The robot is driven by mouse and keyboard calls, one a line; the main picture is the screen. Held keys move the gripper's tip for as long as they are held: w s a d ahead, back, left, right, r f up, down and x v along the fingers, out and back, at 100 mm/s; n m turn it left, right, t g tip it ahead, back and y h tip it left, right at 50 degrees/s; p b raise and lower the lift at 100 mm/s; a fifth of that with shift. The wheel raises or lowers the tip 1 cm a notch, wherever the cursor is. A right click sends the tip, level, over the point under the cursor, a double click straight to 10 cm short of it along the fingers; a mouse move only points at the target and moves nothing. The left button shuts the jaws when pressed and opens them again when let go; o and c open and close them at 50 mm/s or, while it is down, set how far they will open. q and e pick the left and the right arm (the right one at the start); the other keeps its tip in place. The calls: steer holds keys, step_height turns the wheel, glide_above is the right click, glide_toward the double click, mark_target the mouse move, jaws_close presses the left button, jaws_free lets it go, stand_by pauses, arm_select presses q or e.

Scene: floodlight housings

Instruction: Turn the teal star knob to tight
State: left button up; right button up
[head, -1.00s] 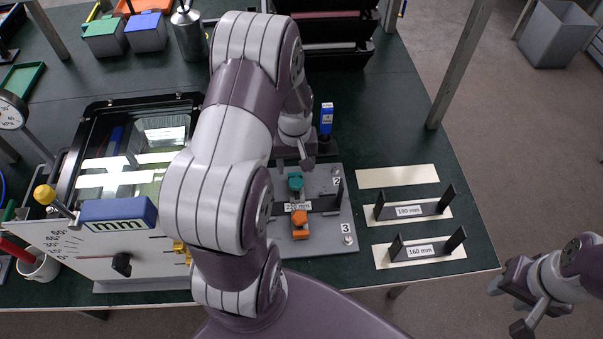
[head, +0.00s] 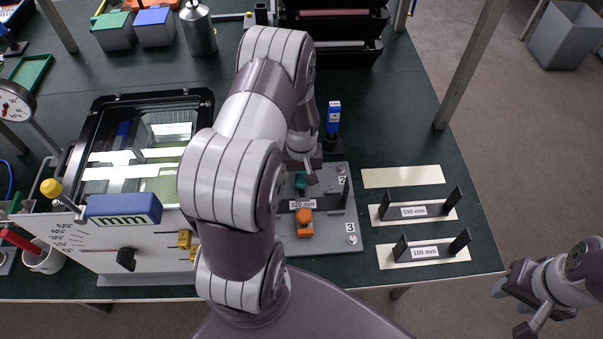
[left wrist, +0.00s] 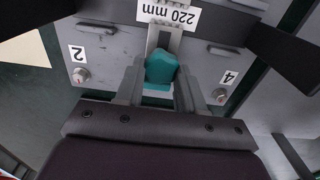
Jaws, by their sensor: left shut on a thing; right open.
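The teal star knob (head: 300,181) sits on a grey fixture plate (head: 330,225), behind an orange knob (head: 304,222). In the left wrist view the teal knob (left wrist: 161,68) stands between my two fingers, near the 220 mm label (left wrist: 176,15). My left gripper (head: 304,175) is shut on the teal knob, reaching down from behind it. My arm hides the fixture's left side in the head view. My right gripper (head: 512,305) is open and empty, off the table's front right corner.
Two labelled gauge brackets, 190 mm (head: 415,211) and 160 mm (head: 430,252), stand on pale strips to the right. A blue-topped tool (head: 333,117) stands upright behind the fixture. A lever panel with an mm block (head: 124,209) is at left.

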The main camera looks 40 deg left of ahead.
arm_select(q)
steer(key=shift+m, duration=0.3)
steer(key=m+p, duration=0.1)
steer(key=m, duration=0.3)
steer(key=shift+r, duration=0.1)
steer(key=m+p, duration=0.1)
steer(key=m, duration=0.5)
steer(key=shift+w+d, duration=0.1)
steer(key=m+p, duration=0.1)
steer(key=m, duration=0.4)
steer(key=shift+d, duration=0.1)
steer(key=shift+m+p, duration=0.4)
steer(key=shift+m, duration=2.3)
steer(key=o, duration=1)
steer(key=shift+o, duration=0.2)
